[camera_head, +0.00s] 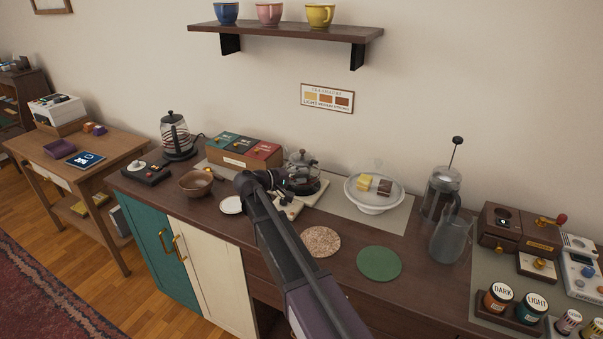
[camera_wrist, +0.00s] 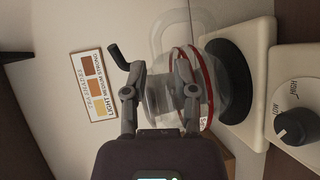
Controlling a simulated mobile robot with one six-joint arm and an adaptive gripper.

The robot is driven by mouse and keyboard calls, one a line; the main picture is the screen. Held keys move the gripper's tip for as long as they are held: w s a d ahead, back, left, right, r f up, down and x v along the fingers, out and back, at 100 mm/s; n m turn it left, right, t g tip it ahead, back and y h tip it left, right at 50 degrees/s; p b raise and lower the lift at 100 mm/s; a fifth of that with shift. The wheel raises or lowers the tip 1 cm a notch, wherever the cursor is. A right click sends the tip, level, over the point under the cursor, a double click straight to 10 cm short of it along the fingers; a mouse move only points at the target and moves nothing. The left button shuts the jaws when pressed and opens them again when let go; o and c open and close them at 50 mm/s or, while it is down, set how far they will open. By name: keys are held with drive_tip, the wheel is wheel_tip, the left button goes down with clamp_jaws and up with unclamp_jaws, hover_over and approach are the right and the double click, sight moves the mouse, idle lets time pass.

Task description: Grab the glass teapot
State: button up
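In the wrist view the scene is turned sideways. There, a clear glass vessel (camera_wrist: 222,75) with a red band sits against the warmer's black plate (camera_wrist: 236,82). My gripper (camera_head: 284,181) is right at the teapot's left front. In the wrist view my gripper's fingers (camera_wrist: 158,70) are spread, with clear glass showing between and behind them. The right fingertip is hard to make out against the glass. Firm contact cannot be seen.
A bowl (camera_head: 196,183) is nearby. A white plate stand (camera_head: 373,197), a French press (camera_head: 443,190) and a glass pitcher (camera_head: 451,238) stand right. The warmer's dial (camera_wrist: 294,126) is close.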

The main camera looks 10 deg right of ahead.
sight(312, 173)
drive_tip(key=shift+b+x, duration=0.35)
drive_tip(key=shift+x, duration=2.2)
drive_tip(key=shift+w+r, duration=0.15)
clamp_jaws()
